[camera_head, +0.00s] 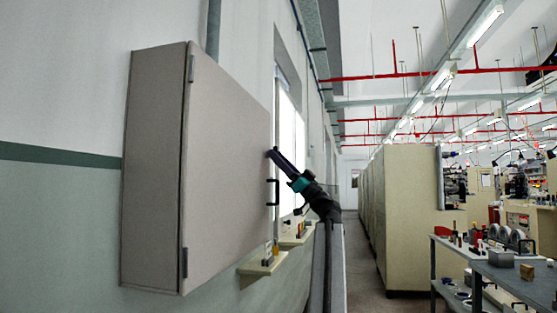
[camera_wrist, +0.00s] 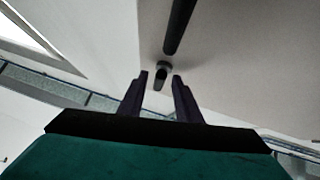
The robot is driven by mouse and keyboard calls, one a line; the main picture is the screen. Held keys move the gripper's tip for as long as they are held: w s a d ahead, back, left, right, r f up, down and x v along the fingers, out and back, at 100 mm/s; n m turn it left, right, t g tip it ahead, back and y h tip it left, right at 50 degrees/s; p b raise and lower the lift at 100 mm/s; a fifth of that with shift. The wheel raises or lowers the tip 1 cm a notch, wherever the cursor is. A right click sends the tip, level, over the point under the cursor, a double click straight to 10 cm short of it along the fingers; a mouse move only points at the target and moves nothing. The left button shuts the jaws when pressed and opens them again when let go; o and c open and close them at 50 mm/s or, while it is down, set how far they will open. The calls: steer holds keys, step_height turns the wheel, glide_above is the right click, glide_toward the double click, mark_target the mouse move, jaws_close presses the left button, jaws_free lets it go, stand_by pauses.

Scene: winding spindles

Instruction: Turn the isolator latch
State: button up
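A grey wall cabinet (camera_head: 228,170) has its door shut, with a black bar handle (camera_head: 274,192) at the door's right edge. In the wrist view the handle (camera_wrist: 180,24) runs up from near the latch. The small dark latch (camera_wrist: 160,82) sits on a round base on the door, its lever pointing toward my gripper. My gripper (camera_wrist: 160,76) is open, with one dark finger on each side of the latch in the picture and visible gaps. I cannot tell how deep it lies between them. In the head view my gripper (camera_head: 271,155) is at the door's edge, above the handle; the latch is not distinct there.
Small wall shelves (camera_head: 262,267) with items stand below and beyond the cabinet. A bright window (camera_head: 290,130) is behind it. Beige machine cabinets (camera_head: 412,215) and a grey workbench (camera_head: 510,275) with parts are at the right. An aisle runs between.

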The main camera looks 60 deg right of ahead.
steer(key=p+v, duration=0.1)
steer(key=v, duration=1.2)
steer(key=shift+s+f, duration=0.25)
steer(key=shift+f, duration=0.05)
steer(key=shift+s, duration=0.1)
